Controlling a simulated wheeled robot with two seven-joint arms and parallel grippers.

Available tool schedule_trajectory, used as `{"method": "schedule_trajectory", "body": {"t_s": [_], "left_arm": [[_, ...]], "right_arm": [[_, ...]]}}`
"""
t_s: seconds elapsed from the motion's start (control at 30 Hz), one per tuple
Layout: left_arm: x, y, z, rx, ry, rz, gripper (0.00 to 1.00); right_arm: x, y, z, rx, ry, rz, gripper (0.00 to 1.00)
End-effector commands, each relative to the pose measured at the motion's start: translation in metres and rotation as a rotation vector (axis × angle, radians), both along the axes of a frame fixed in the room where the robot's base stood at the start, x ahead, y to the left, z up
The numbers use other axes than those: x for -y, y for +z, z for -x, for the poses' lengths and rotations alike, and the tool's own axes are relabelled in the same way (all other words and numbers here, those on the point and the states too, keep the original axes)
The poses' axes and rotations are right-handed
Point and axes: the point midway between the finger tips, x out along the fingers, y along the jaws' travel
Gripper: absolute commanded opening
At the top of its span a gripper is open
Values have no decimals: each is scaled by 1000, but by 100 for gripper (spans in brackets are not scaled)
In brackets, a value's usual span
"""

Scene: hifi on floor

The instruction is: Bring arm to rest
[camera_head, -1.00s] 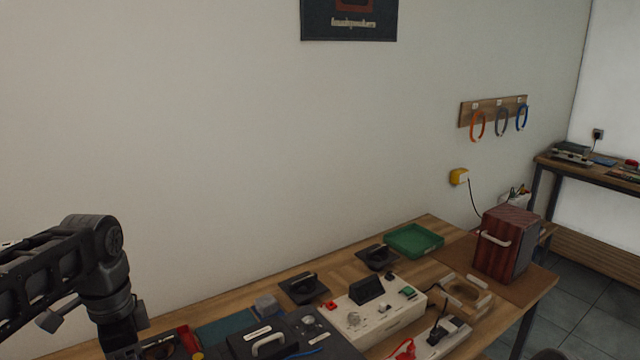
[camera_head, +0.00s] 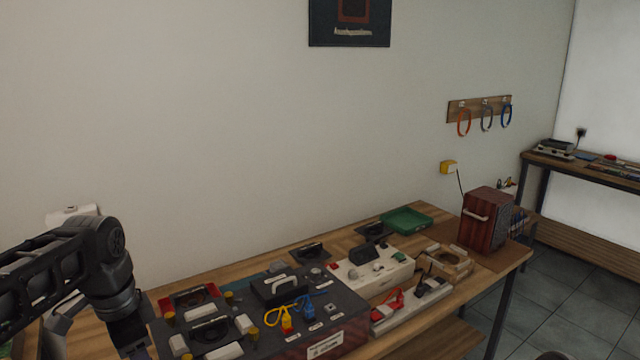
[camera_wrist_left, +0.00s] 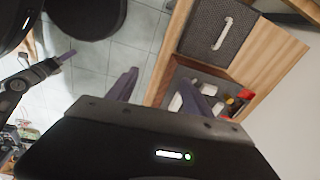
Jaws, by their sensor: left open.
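My left arm (camera_head: 75,270) comes in at the lower left of the head view, over the left end of the workbench (camera_head: 415,333). Its gripper is below the frame there. In the left wrist view my left gripper (camera_wrist_left: 165,88) is open, with its two purple-grey fingers apart and nothing between them. Floor tiles and the bench edge show beyond the fingers.
A dark panel (camera_head: 345,318) with connectors stands on the bench, beside a white device (camera_head: 372,270). A green tray (camera_head: 407,220) and a red-brown box (camera_head: 485,220) stand further right. Tiled floor (camera_head: 585,290) lies clear at the right.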

Motion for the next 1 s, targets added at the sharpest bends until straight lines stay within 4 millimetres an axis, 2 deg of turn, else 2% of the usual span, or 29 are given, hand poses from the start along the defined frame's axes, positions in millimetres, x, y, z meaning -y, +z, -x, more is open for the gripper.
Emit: {"method": "schedule_trajectory", "body": {"t_s": [0.23, 0.37, 0.47, 0.57, 0.63, 0.7, 0.77, 0.8, 0.87, 0.9, 0.97, 1.0], "left_arm": [[11, -9, -39, 159, 131, 56, 60], [24, -30, -64, 239, 226, 124, 60], [41, -59, -84, 285, 312, 197, 60], [67, -108, -100, 308, 432, 299, 60], [93, -156, -104, 303, 540, 382, 60], [121, -208, -96, 277, 657, 458, 60], [142, -251, -81, 244, 752, 503, 60], [155, -277, -67, 217, 810, 524, 60], [173, -315, -39, 169, 885, 538, 60], [184, -338, -18, 135, 929, 538, 60], [198, -368, 17, 78, 976, 526, 60], [206, -385, 41, 37, 995, 510, 60]], "right_arm": [[0, 0, -1, 1, 0, 0, 36], [0, 0, 0, 0, 0, 0, 36], [0, -1, 0, 1, 0, 0, 36], [0, -1, -1, 1, 1, 0, 36], [0, -1, -1, 1, 1, 0, 36], [0, -2, -1, 1, 1, -1, 36], [0, -2, -1, 1, 1, -1, 36], [0, -2, -1, 1, 1, -1, 36], [0, -2, -1, 1, 1, -1, 36], [0, -2, -1, 1, 1, -1, 36], [0, -3, -1, 1, 1, -1, 36], [0, -3, -1, 1, 1, -1, 36]]}}
